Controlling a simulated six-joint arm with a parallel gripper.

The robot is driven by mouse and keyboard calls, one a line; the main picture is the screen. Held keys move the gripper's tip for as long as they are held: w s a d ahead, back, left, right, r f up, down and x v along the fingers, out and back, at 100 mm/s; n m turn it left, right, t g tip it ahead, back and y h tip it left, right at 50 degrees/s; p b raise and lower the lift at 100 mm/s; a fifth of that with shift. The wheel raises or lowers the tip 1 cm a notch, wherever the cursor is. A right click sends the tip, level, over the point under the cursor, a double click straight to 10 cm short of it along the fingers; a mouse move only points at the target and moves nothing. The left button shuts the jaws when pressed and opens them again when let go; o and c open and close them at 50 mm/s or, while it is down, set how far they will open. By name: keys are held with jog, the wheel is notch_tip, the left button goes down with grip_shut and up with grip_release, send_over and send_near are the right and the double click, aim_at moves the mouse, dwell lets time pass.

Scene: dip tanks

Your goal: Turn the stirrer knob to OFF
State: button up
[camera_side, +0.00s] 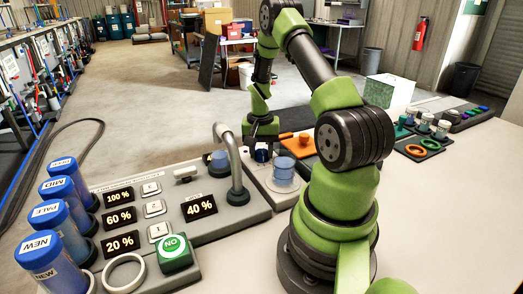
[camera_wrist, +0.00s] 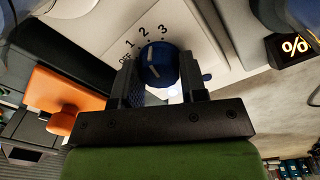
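The stirrer knob (camera_wrist: 158,66) is round and dark blue with a white pointer mark. In the wrist view it sits on a pale panel (camera_wrist: 192,40) marked OFF, 1, 2 and 3. The pointer leans up and left, but I cannot tell exactly which mark it meets. My gripper (camera_wrist: 160,80) has one finger on each side of the knob, very close to it. I cannot tell whether the fingers press on it. In the side view my gripper (camera_side: 262,140) is low over the stirrer unit (camera_side: 265,177), and the knob is small and partly hidden there.
A clear beaker with blue liquid (camera_side: 284,171) stands close to my gripper. An orange block (camera_side: 297,144) lies behind it. A grey curved spout (camera_side: 234,165) rises at the left. Blue-capped tubes (camera_side: 40,252) line the left edge.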

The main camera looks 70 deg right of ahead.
aim_at(261, 152)
jog(key=shift+n, duration=0.4)
jog(key=n, duration=0.5)
jog(key=shift+n, duration=0.3)
jog(key=n, duration=0.5)
jog(key=shift+n, duration=0.4)
jog(key=o, duration=0.9)
jog(key=shift+r, duration=0.15)
notch_tip(261, 152, up, 10)
jog(key=shift+a, duration=0.15)
